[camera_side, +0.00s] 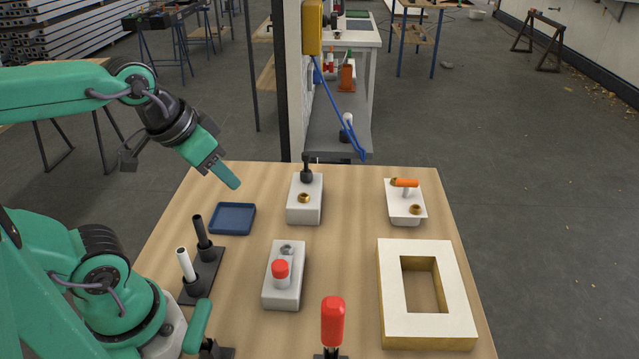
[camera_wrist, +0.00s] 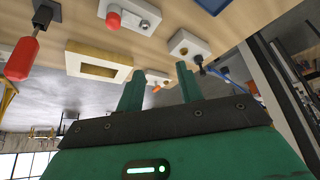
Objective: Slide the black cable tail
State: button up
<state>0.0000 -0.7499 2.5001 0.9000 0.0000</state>
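No part is clearly identifiable as a cable tail. A black knob-like piece (camera_side: 307,173) stands at the far end of a white block (camera_side: 304,212) that also carries a brass nut; in the wrist view a black piece (camera_wrist: 198,60) sits on that block. A black rod (camera_side: 201,231) and a white rod (camera_side: 186,264) stand tilted in a black holder at the left. My gripper (camera_side: 232,182) hangs above the table's far left side, apart from these things. The wrist view shows its two green fingers (camera_wrist: 160,68) spread, with nothing between them.
A blue tray (camera_side: 232,217) lies below and near my gripper. A grey block (camera_side: 284,287) with a red cap, a hollow frame (camera_side: 392,291), a white block with an orange part (camera_side: 406,203) and a red-handled clamp (camera_side: 332,322) stand around.

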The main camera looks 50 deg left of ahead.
jog(key=c, duration=0.6)
jog(key=shift+w+r, duration=0.15)
jog(key=shift+w, duration=0.05)
grip_shut()
jog(key=w+a+r+n+g, duration=0.1)
jog(key=w+a+n, duration=0.2)
jog(key=w+a, duration=0.3)
jog(key=w+a+r+n+g+y, duration=0.1)
jog(key=w+a+n, duration=0.3)
jog(key=w, duration=1.2)
jog(key=shift+a+r, duration=0.2)
jog(key=shift+a, duration=0.9)
